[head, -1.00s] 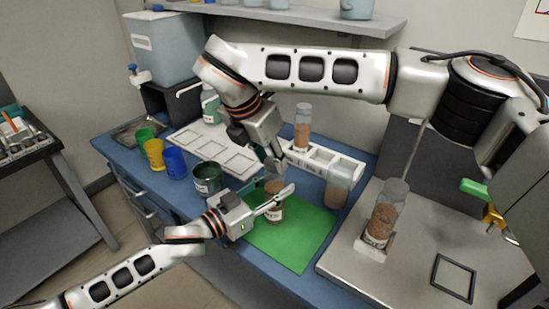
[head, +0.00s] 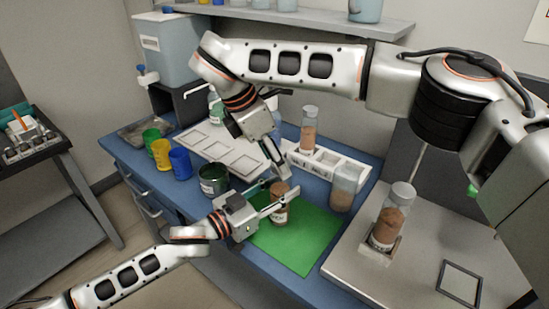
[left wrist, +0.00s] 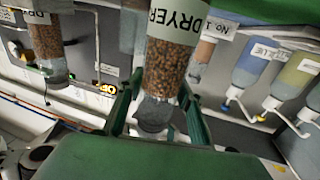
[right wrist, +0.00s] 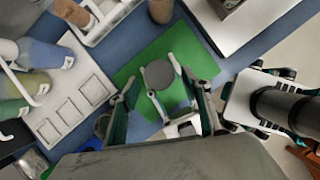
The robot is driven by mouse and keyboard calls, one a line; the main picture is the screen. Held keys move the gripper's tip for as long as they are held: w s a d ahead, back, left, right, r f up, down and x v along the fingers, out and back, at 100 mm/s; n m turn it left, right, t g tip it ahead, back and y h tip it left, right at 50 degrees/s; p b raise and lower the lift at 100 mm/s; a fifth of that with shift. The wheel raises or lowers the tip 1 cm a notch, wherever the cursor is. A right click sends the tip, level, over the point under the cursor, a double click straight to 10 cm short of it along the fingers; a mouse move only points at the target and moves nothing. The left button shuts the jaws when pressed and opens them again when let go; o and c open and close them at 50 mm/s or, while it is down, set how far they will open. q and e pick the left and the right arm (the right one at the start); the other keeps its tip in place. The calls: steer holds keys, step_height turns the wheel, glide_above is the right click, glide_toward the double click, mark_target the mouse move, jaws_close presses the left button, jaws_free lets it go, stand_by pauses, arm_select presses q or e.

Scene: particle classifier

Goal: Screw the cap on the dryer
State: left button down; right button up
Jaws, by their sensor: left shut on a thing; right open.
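The dryer jar (head: 280,211) stands over the green mat, filled with brown grains. The left wrist view shows its DRYER label (left wrist: 175,28) upside down. A grey round cap (right wrist: 158,74) sits on the jar's mouth; it also shows in the left wrist view (left wrist: 154,115). How tightly it sits I cannot tell. My left gripper (head: 283,202) is shut around the jar, coming from the left. My right gripper (right wrist: 165,97) is open and empty above the jar, its fingers pointing down, apart from the cap.
A white rack (head: 325,163) with a jar of grains stands behind the mat. Another jar (head: 343,188) is close at the mat's right. A third jar (head: 391,215) stands on the grey plate. A dark green cup (head: 214,180) is beside my left gripper. The mat's front is clear.

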steer(key=shift+r, duration=2.25)
steer(key=shift+c, duration=0.3)
